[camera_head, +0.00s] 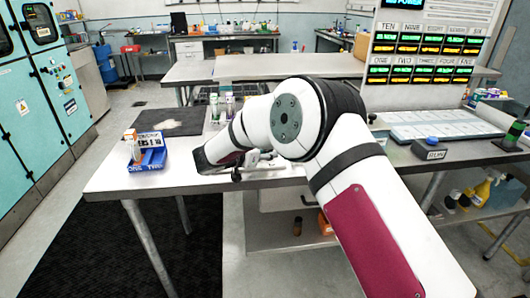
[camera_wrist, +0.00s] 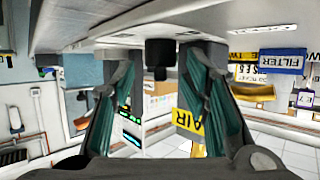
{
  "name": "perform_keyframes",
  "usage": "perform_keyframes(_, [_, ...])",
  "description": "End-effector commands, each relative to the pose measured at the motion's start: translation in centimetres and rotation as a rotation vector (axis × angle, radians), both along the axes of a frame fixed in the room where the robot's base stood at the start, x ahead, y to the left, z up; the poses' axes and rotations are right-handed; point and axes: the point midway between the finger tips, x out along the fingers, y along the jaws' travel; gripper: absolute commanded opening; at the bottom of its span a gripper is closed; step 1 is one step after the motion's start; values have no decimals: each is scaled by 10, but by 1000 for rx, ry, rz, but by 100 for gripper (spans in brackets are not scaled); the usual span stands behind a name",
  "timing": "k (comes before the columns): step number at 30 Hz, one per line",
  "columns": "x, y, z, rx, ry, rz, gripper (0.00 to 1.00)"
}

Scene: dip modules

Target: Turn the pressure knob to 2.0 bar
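In the wrist view, which looks upside down, a short black cylinder (camera_wrist: 161,54), possibly the pressure knob, juts from a pale surface. My gripper (camera_wrist: 156,66) is open, with one dark green finger on each side of the cylinder and gaps between. I cannot tell whether the fingertips reach its depth. No pressure scale or pointer is readable. A yellow AIR label (camera_wrist: 187,122) shows beyond, partly behind the right finger. In the head view my arm covers most of this spot, and the knob cannot be made out there.
A blue bin (camera_head: 152,160) stands at the bench's left front, near a black mat (camera_head: 178,121). Small bottles (camera_head: 222,108) stand behind my arm. A lit display board (camera_head: 420,55) and a grey button box (camera_head: 429,150) are at right. A blue FILTER label (camera_wrist: 280,61) shows in the wrist view.

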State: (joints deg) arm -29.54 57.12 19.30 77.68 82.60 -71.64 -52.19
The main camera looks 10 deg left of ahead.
Motion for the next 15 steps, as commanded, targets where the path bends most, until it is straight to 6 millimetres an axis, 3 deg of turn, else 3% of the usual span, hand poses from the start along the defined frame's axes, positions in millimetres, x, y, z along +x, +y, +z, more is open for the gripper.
perform_keyframes(15, [-9,6,5,0,-1,3,44])
